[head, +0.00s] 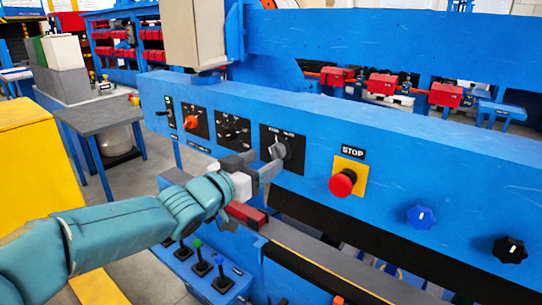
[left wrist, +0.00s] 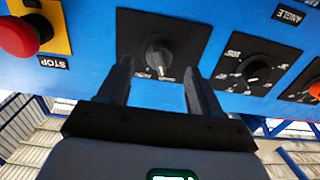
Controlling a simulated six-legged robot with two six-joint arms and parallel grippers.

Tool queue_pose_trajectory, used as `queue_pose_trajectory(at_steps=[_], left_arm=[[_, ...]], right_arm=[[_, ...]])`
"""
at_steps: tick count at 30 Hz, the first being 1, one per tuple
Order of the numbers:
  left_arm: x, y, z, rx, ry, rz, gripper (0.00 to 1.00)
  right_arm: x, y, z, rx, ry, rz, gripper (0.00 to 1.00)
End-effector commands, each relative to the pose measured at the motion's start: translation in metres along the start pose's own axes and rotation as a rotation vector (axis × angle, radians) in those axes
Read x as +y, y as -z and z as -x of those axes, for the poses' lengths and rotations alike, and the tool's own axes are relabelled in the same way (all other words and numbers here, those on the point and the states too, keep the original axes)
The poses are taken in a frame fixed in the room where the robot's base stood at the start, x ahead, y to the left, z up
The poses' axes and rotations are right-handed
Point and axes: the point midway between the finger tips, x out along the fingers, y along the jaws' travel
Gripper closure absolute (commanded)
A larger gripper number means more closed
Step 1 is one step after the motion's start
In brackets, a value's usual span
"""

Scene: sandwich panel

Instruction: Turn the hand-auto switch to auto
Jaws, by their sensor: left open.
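The hand-auto switch is a grey knob (head: 278,150) on a black plate (head: 297,143) with two small labels along its top, set in the front of the blue panel. The left wrist view shows the knob (left wrist: 158,56) upside down, its pointed end toward the label edge of the plate. The labels are too small to read surely. My left gripper (head: 268,164) is in front of the plate, open. In the left wrist view its two fingers (left wrist: 158,72) stand on either side of the knob, with gaps between; contact is not visible. My right gripper is not in view.
A red stop button (head: 342,183) on a yellow plate is to the right of the switch. Further right are a blue knob (head: 421,216) and a black knob (head: 510,249). Other dials and an orange knob (head: 191,122) are to the left. Small levers (head: 201,262) stand below.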

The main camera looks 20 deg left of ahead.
Motion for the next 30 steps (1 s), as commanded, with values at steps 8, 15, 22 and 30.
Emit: queue_pose_trajectory(at_steps=[8, 15, 22, 30], left_arm=[[-0.002, 0.001, -0.039, 0.0, 0.001, 0.0, 0.35], [-0.002, 0.0, -0.045, 0.001, 0.001, 0.0, 0.35], [-0.002, 0.0, -0.044, 0.001, 0.001, 0.0, 0.75], [-0.002, 0.0, -0.044, 0.001, 0.001, -0.008, 0.92]], right_arm=[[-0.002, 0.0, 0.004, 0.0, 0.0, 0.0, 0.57], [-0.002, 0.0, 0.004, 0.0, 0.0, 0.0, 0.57], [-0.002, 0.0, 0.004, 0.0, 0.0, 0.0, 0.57], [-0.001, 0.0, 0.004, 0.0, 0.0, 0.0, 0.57]])
